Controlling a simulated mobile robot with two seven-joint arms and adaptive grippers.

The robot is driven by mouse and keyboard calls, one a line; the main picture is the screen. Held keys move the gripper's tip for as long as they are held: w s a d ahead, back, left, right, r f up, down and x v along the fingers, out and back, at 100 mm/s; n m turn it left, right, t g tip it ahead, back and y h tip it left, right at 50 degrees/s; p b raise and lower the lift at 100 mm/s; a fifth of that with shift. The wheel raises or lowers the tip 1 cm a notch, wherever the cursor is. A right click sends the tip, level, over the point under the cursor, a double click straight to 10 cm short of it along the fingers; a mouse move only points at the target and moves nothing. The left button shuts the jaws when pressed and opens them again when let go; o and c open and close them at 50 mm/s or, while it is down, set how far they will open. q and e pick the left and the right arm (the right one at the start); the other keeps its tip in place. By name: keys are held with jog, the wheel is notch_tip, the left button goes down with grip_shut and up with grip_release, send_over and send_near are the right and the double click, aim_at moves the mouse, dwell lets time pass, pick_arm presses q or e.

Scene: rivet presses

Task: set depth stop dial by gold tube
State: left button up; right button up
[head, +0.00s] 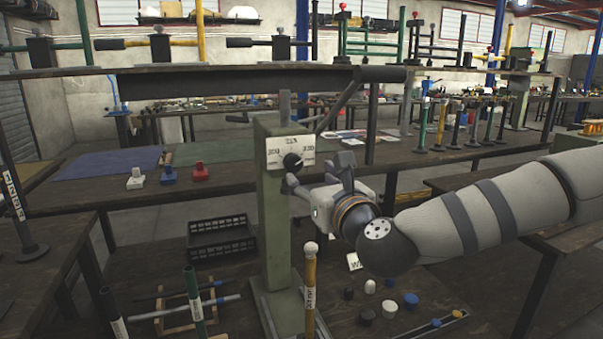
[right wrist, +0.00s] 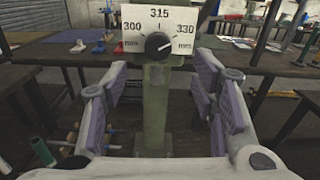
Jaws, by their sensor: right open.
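The depth stop dial (head: 292,161) is a black round knob on a white plate on the green press column (head: 275,215). In the right wrist view the dial (right wrist: 158,44) sits below the marks 300, 315 and 330 mm, and its white pointer line appears turned toward 330. The gold tube (head: 310,280) stands upright in front of the press base, with a pale cap and a label too small to read. My right gripper (head: 320,178) is open and empty, just below and right of the dial; its fingers (right wrist: 158,78) spread either side of the column. My left gripper is not in view.
A green tube (head: 194,295) and dark tubes stand or lie around a wooden rack at lower left. Black crates (head: 222,237) are behind. Several black, white and blue caps (head: 389,309) lie right of the base. A dark lever (head: 340,102) slants above the dial.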

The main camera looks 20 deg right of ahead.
aim_at(295, 164)
jog(key=w, duration=0.8)
jog(key=shift+a+f, duration=0.15)
jog(key=shift+a, duration=0.05)
jog(key=c, duration=1.2)
